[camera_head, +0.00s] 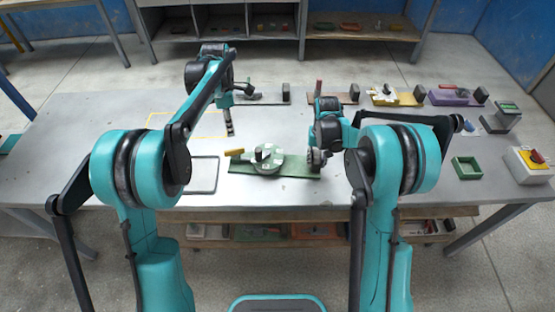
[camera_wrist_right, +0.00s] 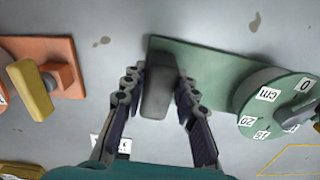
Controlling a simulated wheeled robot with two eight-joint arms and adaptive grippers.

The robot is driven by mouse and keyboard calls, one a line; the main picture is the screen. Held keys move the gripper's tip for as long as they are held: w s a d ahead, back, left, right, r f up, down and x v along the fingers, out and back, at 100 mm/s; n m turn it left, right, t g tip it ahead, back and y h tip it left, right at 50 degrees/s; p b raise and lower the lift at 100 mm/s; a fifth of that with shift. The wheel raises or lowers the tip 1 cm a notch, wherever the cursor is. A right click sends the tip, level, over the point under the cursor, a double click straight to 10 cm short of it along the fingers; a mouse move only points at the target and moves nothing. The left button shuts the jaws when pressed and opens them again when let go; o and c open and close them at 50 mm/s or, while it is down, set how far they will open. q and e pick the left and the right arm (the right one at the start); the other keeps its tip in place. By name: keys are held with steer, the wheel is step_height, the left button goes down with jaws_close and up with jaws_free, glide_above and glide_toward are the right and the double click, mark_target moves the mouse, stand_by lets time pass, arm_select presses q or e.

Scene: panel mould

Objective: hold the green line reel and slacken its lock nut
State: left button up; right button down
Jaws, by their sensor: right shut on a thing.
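The green line reel (camera_head: 268,158) is a round green dial with white number labels, on a green base plate (camera_head: 295,169) near the table's front. It also shows at the right of the right wrist view (camera_wrist_right: 280,104). A grey knob (camera_wrist_right: 299,108), perhaps the lock nut, sits on the dial's centre. A yellow handle (camera_head: 235,152) sticks out on its left. My right gripper (camera_wrist_right: 157,88) is shut on the dark grey block (camera_wrist_right: 158,76) at the plate's right end. My left gripper (camera_head: 228,122) is above the table, behind and left of the reel, apart from it; its opening is unclear.
Orange (camera_head: 343,98), yellow (camera_head: 411,99) and purple (camera_head: 447,98) plates with parts stand along the back. Yellow and black outlines mark clear tabletop at the left.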

stand_by(0.4)
steer(key=c, duration=1.1)
jaws_free()
steer(key=s+d+r+t, duration=0.1)
steer(key=s+r, duration=0.2)
steer(key=r, duration=0.5)
steer(key=s+r, duration=0.2)
steer(key=r, duration=0.7)
arm_select(q)
steer(key=s+a+r+m+t, duration=0.1)
steer(key=s+r+m+t, duration=0.1)
steer(key=s+r+m, duration=0.45)
steer(key=s+a+r+m+t, duration=0.1)
steer(key=s+m, duration=0.3)
steer(key=s, duration=0.5)
steer(key=s+f+m+t, duration=0.4)
steer(key=s+m, duration=0.6)
steer(key=s, duration=0.4)
steer(key=shift+a+f, duration=0.45)
arm_select(e)
steer(key=s+d+n+t, duration=0.1)
steer(key=s+t, duration=0.5)
steer(key=s, duration=1.4)
steer(key=shift+s+d, duration=0.2)
steer(key=shift+d, duration=0.35)
